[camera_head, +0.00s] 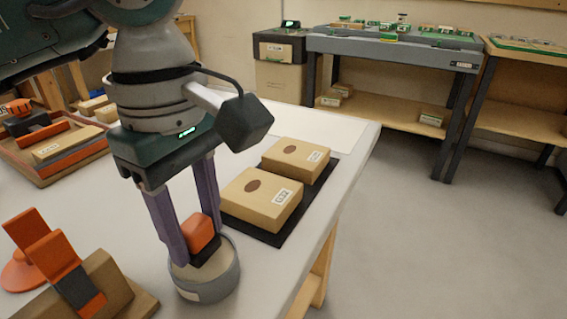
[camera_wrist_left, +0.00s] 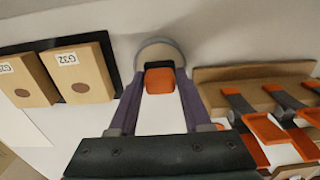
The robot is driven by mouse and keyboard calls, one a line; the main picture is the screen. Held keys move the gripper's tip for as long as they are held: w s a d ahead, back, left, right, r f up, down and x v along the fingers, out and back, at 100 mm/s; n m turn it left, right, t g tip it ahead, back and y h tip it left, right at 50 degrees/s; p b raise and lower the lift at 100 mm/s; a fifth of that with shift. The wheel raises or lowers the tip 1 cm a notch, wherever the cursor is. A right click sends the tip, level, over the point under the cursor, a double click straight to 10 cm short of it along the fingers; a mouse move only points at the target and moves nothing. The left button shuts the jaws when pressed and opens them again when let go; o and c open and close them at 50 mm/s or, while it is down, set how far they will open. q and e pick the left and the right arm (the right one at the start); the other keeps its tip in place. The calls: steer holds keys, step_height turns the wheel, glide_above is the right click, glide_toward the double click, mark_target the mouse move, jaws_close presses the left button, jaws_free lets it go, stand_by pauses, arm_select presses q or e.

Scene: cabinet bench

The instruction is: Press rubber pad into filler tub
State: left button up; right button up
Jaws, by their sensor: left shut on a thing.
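The filler tub (camera_head: 207,287) is a round grey tub with a tan inside, standing near the table's front edge. It also shows at the top of the left wrist view (camera_wrist_left: 158,44). The rubber pad (camera_head: 206,252) is black with an orange block (camera_head: 199,232) as its grip. My left gripper (camera_head: 198,247) points down with its purple fingers shut on the orange block. The pad is at the tub's opening, within its rim in the head view. I cannot tell whether the pad touches the filler. My right gripper is not in view.
Two tan boxes (camera_head: 262,198) lie on a black mat (camera_head: 248,232) right of the tub. A wooden rack (camera_head: 125,290) with orange-handled tools stands left of it. A tray (camera_head: 75,165) is farther left. The table edge runs close to the tub's right.

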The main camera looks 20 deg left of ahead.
arm_select(q)
steer(key=shift+f+b, duration=0.6)
stand_by(0.7)
steer(key=shift+f, duration=0.1)
stand_by(1.3)
steer(key=shift+r+p, duration=2.4)
steer(key=shift+r, duration=1.25)
step_height(320, 180, up, 17)
steer(key=w+d+m+p, duration=0.2)
steer(key=m+p, duration=0.6)
steer(key=p, duration=0.3)
step_height(320, 180, up, 18)
steer(key=m+p, duration=0.9)
steer(key=p, duration=0.1)
glide_above(193, 222)
steer(key=w+d, duration=0.2)
steer(key=s+r+p, duration=0.3)
steer(key=r+p, duration=1.3)
steer(key=p, duration=0.2)
steer(key=s+r+p, duration=0.3)
steer(key=r+p, duration=1.4)
steer(key=p, duration=0.1)
steer(key=shift+d+r, duration=0.2)
steer(key=shift+r, duration=0.1)
